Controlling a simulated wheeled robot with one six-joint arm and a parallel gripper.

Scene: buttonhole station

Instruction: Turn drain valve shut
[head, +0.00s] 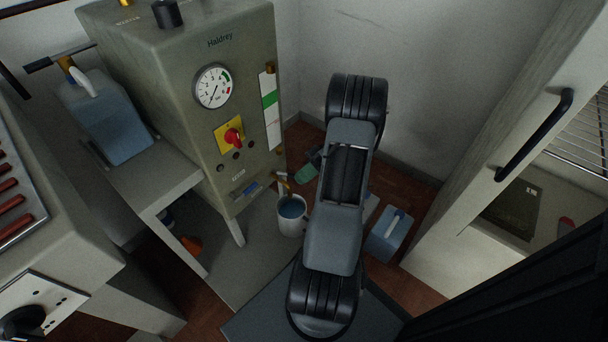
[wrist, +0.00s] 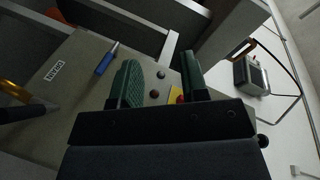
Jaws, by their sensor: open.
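The drain valve's blue lever (head: 250,188) is low on the front of the grey-green machine in the head view. It shows in the wrist view as a blue handle (wrist: 107,60) beside a white label that seems to read DRAIN (wrist: 54,72). A brass spout (head: 281,178) sticks out near it, above a white mug of bluish liquid (head: 291,208). My gripper (head: 309,165) is to the right of the machine, partly hidden by my arm. In the wrist view its green-padded fingers (wrist: 160,75) are apart and empty, with the lever beyond and left of them.
The machine (head: 195,120) carries a gauge (head: 213,87) and a red knob on a yellow plate (head: 233,137). A water jug (head: 110,125) stands left on a bench. A blue container (head: 390,235) is on the floor. A cabinet (head: 490,150) stands at the right.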

